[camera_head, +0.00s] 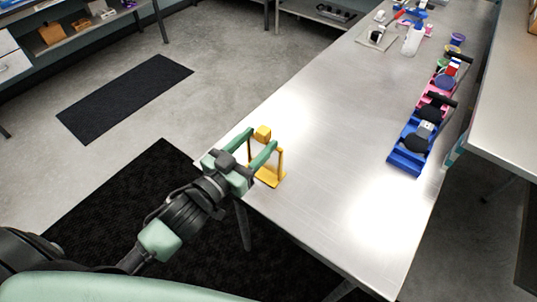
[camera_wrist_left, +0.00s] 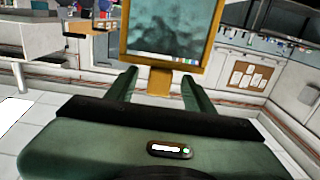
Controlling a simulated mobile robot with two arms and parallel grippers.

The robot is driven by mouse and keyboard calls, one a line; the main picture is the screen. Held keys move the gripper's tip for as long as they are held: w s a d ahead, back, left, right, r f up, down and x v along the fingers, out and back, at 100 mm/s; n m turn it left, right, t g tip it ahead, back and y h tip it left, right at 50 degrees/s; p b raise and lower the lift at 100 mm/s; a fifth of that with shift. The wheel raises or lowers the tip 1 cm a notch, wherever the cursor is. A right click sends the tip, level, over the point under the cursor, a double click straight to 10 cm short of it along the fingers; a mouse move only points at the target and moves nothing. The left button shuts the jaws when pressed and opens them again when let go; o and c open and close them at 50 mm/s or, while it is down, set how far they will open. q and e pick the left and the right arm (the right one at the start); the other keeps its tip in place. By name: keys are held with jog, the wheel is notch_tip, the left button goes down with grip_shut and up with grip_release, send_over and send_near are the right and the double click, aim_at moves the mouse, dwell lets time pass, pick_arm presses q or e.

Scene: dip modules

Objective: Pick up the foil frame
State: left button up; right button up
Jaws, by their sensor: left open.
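A yellow foil frame (camera_head: 281,165) stands at the near left edge of the steel table. Its base and uprights show in the head view, with a yellow block (camera_head: 263,132) above. My left gripper (camera_head: 260,141) is open at the frame, its green fingers spread and partly covering it. In the left wrist view, a yellow-bordered panel with a dark teal face (camera_wrist_left: 170,8) rises ahead, and its yellow stem (camera_wrist_left: 160,82) shows between the two open fingertips (camera_wrist_left: 160,76). I cannot tell whether either finger touches it. My right gripper is not in view.
The steel table (camera_head: 330,140) is mostly bare around the frame. A row of blue and pink trays (camera_head: 405,160) with dark items lies along its right side. A white bottle (camera_head: 413,39) and small items stand at the far end. Another table (camera_head: 510,125) is at the right.

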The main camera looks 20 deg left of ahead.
pick_arm(q)
jog(key=shift+w+d+r+p, duration=0.15)
jog(key=shift+w, duration=0.25)
jog(key=shift+w+d+r+p, duration=0.1)
jog(key=shift+w+p, duration=0.05)
jog(key=shift+w, duration=0.2)
jog(key=x, duration=0.2)
jog(key=p+x, duration=0.1)
jog(key=x, duration=0.1)
jog(key=shift+f, duration=0.25)
grip_shut()
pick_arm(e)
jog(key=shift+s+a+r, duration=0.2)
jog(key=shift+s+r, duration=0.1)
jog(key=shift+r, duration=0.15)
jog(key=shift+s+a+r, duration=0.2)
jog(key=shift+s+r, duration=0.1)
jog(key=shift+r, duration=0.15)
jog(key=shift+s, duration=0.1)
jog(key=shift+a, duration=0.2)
